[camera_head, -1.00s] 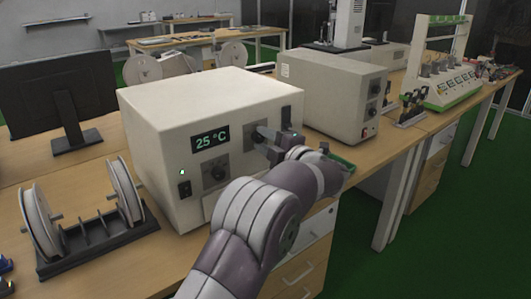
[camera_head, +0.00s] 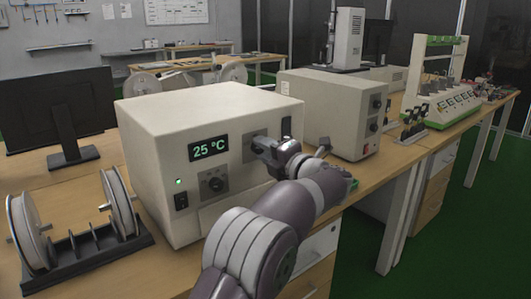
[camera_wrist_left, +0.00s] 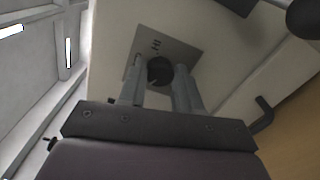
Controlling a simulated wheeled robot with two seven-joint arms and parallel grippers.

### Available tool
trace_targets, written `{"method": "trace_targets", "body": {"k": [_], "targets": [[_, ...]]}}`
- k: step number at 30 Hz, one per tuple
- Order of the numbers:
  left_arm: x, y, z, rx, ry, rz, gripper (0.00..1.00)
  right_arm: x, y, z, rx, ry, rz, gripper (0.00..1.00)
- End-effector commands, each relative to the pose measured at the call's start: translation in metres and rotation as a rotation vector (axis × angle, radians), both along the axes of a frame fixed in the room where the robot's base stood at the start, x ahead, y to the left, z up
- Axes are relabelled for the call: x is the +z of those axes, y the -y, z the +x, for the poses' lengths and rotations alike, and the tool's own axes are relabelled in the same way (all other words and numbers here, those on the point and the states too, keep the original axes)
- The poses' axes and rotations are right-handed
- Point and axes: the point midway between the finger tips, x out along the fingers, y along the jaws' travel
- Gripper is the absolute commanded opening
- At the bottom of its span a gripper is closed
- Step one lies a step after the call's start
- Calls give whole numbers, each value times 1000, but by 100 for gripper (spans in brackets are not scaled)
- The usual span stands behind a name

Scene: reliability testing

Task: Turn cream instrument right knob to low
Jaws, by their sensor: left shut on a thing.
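The cream instrument (camera_head: 160,160) stands on the bench, with a display reading 25 °C (camera_head: 209,148). Its left knob (camera_head: 215,184) sits below the display. In the head view my left gripper (camera_head: 262,143) is at the upper right of the front panel, and its wrist hides most of the right knob. In the left wrist view the dark right knob (camera_wrist_left: 160,70) sits on a grey plate (camera_wrist_left: 150,48) between the two fingers of my left gripper (camera_wrist_left: 158,84). The fingers are shut on it. The knob's exact setting is too small to read. My right gripper is not in view.
A second cream box (camera_head: 330,105) with dark knobs stands just to the right. A spool rack (camera_head: 80,240) is at the front left, and a monitor (camera_head: 58,110) is behind it. A green-and-white rack (camera_head: 445,95) is farther right.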

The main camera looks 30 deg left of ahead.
Motion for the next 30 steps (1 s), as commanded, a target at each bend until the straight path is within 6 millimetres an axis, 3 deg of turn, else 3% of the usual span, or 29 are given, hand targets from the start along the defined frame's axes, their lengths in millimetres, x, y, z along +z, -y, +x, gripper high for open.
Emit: {"method": "trace_targets", "body": {"k": [7, 8, 10, 20, 23, 30], "targets": [[-2, 0, 0, 1, -4, -3, 3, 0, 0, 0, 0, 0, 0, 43], [-2, 0, 0, 1, -4, -3, 37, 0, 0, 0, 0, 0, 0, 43], [-2, 0, 0, 1, -3, -2, 59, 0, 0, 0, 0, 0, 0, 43], [0, 4, -1, -1, -2, -1, 59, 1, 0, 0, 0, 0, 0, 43], [1, 19, -7, -3, -2, 0, 59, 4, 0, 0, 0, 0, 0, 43], [1, 79, -32, -5, -4, -1, 59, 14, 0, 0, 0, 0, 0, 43]]}}
